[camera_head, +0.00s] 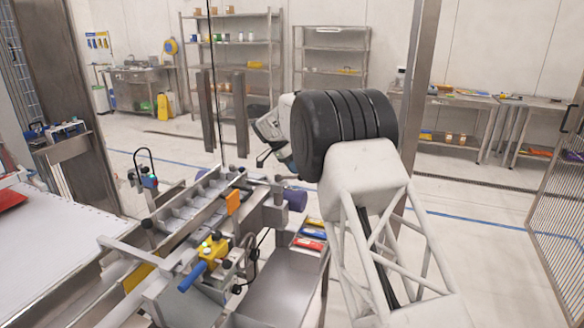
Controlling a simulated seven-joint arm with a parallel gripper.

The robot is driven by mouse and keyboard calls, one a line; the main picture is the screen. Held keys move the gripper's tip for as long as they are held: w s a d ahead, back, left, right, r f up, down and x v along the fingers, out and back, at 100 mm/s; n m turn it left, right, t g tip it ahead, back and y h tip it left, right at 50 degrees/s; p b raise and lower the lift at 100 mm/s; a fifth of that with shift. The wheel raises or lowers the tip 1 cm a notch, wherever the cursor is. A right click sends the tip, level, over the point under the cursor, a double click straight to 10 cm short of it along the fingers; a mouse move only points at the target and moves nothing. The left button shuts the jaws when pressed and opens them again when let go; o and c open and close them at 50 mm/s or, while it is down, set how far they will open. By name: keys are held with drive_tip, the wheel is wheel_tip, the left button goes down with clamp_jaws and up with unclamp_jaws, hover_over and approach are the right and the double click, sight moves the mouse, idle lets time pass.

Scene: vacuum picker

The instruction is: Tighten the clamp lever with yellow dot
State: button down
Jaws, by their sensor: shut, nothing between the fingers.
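The metal fixture (184,212) with clamps and black knobs stands at the lower left. A black knob (147,224) shows on its left side and another (226,264) at its near right end. I cannot make out a yellow dot on any lever, so the marked clamp lever cannot be told apart. My gripper (263,160) is small and dark at the end of my white arm, above the far right end of the fixture. It looks shut and empty, apart from the knobs I can see. My arm's thick black joint hides what is behind it.
A yellow unit with green lights (212,248) and a blue handle (191,276) sits at the fixture's near end. An orange block (233,202) and a purple cylinder (296,200) stand close by. A tray (309,243) holds coloured items. A white surface (60,250) lies left.

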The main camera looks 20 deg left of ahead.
drive_tip(key=shift+s+d+m+g, duration=0.25)
drive_tip(key=shift+s+d+m, duration=0.1)
drive_tip(key=shift+s+m, duration=0.15)
drive_tip(key=shift+s+d+m+g, duration=0.25)
drive_tip(key=shift+s+d+m, duration=0.15)
drive_tip(key=shift+s, duration=0.3)
drive_tip(key=w+a+r, duration=0.5)
drive_tip(key=a+r, duration=0.2)
drive_tip(key=r, duration=0.2)
drive_tip(key=shift+a, duration=0.25)
idle(0.6)
drive_tip(key=shift+r, duration=0.1)
idle(0.4)
